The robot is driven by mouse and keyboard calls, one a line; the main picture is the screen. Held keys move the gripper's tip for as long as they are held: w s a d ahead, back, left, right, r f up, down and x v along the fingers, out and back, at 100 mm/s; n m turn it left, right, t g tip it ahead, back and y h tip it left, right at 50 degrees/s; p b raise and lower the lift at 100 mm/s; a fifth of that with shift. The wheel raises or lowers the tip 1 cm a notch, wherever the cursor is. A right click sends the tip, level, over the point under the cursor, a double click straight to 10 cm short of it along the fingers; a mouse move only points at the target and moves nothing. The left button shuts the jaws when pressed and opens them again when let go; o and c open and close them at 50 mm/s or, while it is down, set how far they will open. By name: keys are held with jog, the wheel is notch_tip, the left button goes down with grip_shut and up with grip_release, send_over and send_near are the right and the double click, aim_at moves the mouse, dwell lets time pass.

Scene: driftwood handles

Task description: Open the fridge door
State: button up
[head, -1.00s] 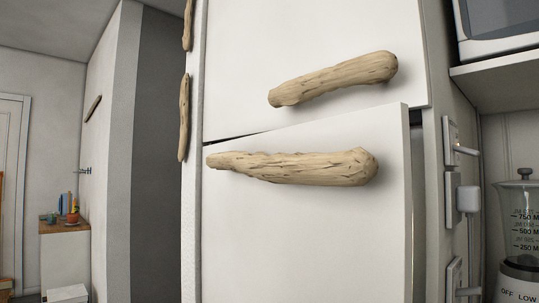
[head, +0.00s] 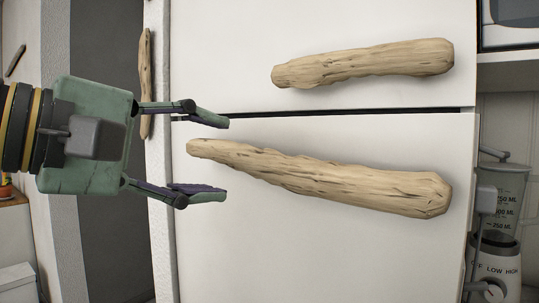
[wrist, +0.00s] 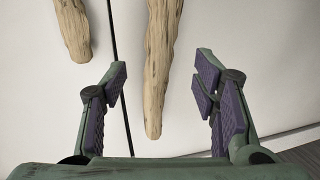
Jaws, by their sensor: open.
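The white fridge has an upper door (head: 235,60) and a lower door (head: 300,260), each with a driftwood handle. The lower handle (head: 330,182) slants across the lower door; the upper handle (head: 365,63) sits above it. My gripper (head: 222,156) is open and empty, at the left end of the lower handle. In the wrist view, the lower handle's tip (wrist: 153,120) shows between the open fingers (wrist: 162,75), and the upper handle (wrist: 72,25) lies outside them. I cannot tell whether the fingers touch the lower door. The lower door looks shut or nearly shut, with a thin dark seam above it.
A blender (head: 495,250) stands on the right beside the fridge. Another driftwood handle (head: 145,80) is on the left beyond the fridge corner. A wooden-topped cabinet (head: 14,198) is at the far left. The space before the fridge doors looks clear.

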aim_at(257, 164)
jog(key=p+x, duration=0.2)
jog(key=x, duration=0.8)
jog(key=shift+w+d+f+p, duration=0.1)
jog(key=shift+d+p, duration=0.2)
jog(key=shift+c, duration=0.5)
grip_shut()
